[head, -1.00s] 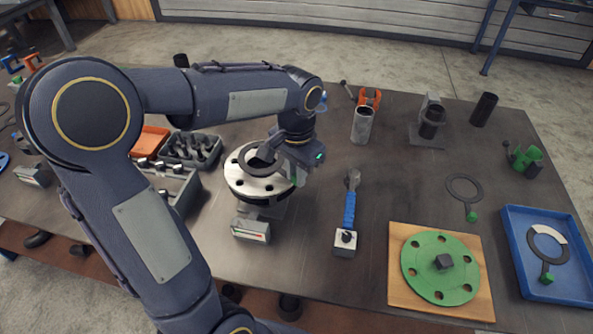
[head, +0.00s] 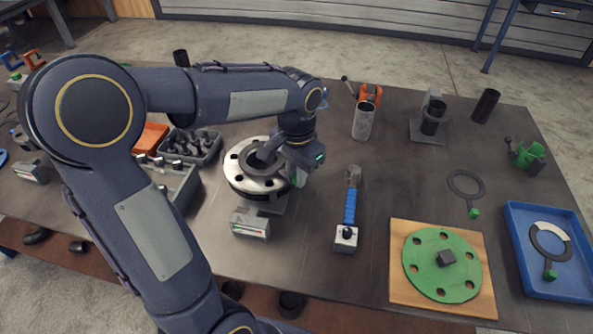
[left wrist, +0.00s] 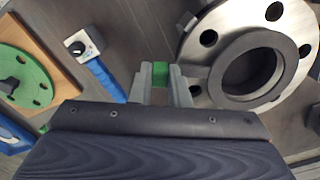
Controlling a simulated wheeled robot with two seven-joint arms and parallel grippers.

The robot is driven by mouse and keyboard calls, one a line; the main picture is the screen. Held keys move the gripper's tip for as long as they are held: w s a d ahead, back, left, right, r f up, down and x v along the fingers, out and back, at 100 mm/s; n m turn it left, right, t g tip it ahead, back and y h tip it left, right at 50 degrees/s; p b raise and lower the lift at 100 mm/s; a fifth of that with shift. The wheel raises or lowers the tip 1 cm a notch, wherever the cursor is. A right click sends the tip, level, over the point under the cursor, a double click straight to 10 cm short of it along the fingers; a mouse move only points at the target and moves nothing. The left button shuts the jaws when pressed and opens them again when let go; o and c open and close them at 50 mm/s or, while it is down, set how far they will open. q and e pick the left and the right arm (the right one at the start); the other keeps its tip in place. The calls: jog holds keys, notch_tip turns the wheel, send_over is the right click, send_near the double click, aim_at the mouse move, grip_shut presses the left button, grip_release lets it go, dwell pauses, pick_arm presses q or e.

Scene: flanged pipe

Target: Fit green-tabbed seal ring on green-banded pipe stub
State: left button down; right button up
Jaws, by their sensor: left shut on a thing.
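A pipe stub with a pale metal flange (head: 234,173) stands on the table; bolt holes dot its face in the left wrist view (left wrist: 294,20). My left gripper (head: 299,172) is at the flange's right side, shut on the green tab (left wrist: 160,74) of a dark seal ring. The ring (left wrist: 290,72) lies over the flange's middle, around the dark bore. It also shows in the head view (head: 247,160), partly hidden by my wrist. I cannot tell whether it touches the flange. The stub's coloured band is not clearly visible. My right gripper is not in view.
A blue-handled tool (head: 350,205) lies right of the flange. A green flange disc (head: 418,270) rests on a wooden board. Another green-tabbed ring (head: 466,183) lies bare, and one lies in a blue tray (head: 514,235). Grey bins (head: 176,185) stand left.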

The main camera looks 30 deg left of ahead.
pick_arm(q)
jog(key=shift+f, duration=0.2)
dwell(0.5)
jog(key=shift+f+b, duration=0.2)
jog(key=shift+b, duration=0.1)
jog(key=c, duration=1.3)
grip_release()
notch_tip(320, 180, up, 8)
jog(key=shift+f, duration=0.25)
notch_tip(320, 180, up, 9)
jog(key=p, duration=0.8)
jog(key=shift+r+p, duration=0.15)
jog(key=shift+p, duration=0.2)
